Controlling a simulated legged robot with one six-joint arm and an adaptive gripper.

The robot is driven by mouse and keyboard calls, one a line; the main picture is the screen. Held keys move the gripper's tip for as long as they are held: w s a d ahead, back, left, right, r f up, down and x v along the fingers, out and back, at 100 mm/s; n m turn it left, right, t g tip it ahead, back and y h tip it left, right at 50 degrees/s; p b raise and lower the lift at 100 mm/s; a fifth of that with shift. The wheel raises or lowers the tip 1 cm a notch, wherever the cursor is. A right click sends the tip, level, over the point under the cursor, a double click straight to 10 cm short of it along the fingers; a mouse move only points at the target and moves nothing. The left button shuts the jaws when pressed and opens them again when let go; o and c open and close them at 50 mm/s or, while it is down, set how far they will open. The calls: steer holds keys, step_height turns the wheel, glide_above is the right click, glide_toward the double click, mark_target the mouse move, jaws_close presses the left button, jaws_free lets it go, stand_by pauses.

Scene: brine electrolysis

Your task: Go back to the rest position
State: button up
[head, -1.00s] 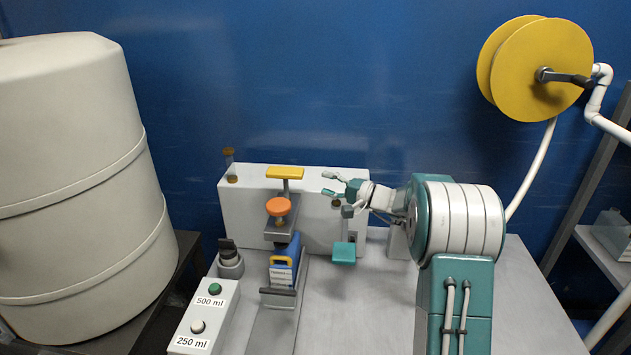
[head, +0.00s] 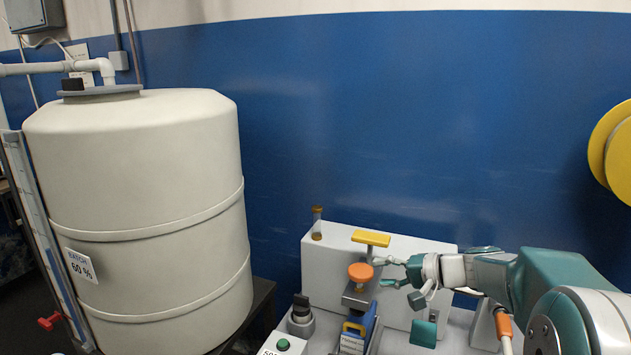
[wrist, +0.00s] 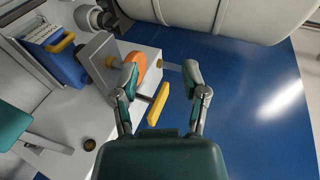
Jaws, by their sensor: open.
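My gripper (head: 383,272) is open and empty, with its fingers pointing left in the head view. It appears just right of the orange knob (head: 361,272) and below the yellow handle (head: 371,238); its distance from them in depth is unclear. In the wrist view the two fingers of my gripper (wrist: 160,76) are spread apart with nothing between the tips. The orange knob (wrist: 138,64) shows beside the left finger there, partly hidden by it. The yellow handle (wrist: 158,104) shows between the finger links, beyond them.
A large pale tank (head: 150,210) stands at left. A white block (head: 330,262) carries the handle and a small vial (head: 317,223). A blue holder (wrist: 66,66) and a green-button box (head: 283,345) are nearby. A yellow reel (head: 620,155) is at right. Blue wall is behind.

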steer(key=s+a+n+g+h, duration=0.2)
steer(key=s+h, duration=0.1)
steer(key=s, duration=0.6)
steer(key=s+a+n+g+h, duration=0.1)
steer(key=s+a+h, duration=0.1)
steer(key=s, duration=0.6)
steer(key=s+d+f+n+h, duration=0.1)
steer(key=s+d+h, duration=0.1)
steer(key=s, duration=0.4)
steer(key=s+d+n+t+h, duration=0.1)
steer(key=s+d+h, duration=0.1)
steer(key=s+h, duration=0.2)
steer(key=s, duration=0.3)
steer(key=shift+s+d+f+t+h, duration=0.2)
steer(key=shift+d+f+t+h, duration=0.1)
steer(key=shift+d+f, duration=0.1)
